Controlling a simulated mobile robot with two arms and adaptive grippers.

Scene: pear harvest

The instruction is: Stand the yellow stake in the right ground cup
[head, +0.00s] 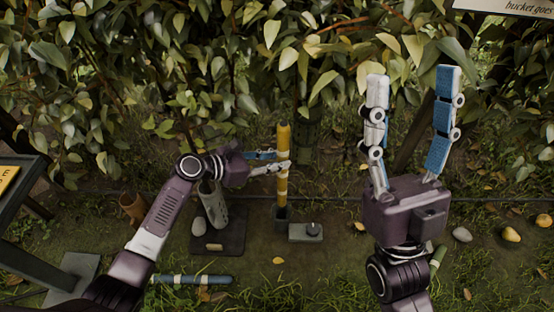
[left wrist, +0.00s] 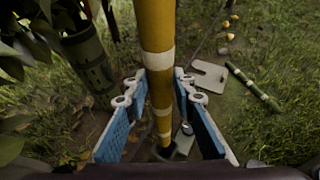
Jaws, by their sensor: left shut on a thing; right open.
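The yellow stake (head: 284,140) with pale bands stands upright in the middle of the head view. My left gripper (head: 272,161) is shut on it partway up, and the left wrist view shows the stake (left wrist: 155,45) between the blue finger pads (left wrist: 158,105). The stake's lower end meets a small dark ground cup (head: 281,214) beside a grey plate. The tip is hidden at the cup, so its depth cannot be told. My right gripper (head: 413,125) is open and empty, raised at the right with its fingers pointing up.
A grey perforated tube (head: 214,204) stands on a dark mat at the left, near a brown pot (head: 132,207). A blue stake (head: 190,279) lies in front. A green stake (head: 437,259) lies at the right, near yellow pears (head: 511,234). Leafy branches hang behind.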

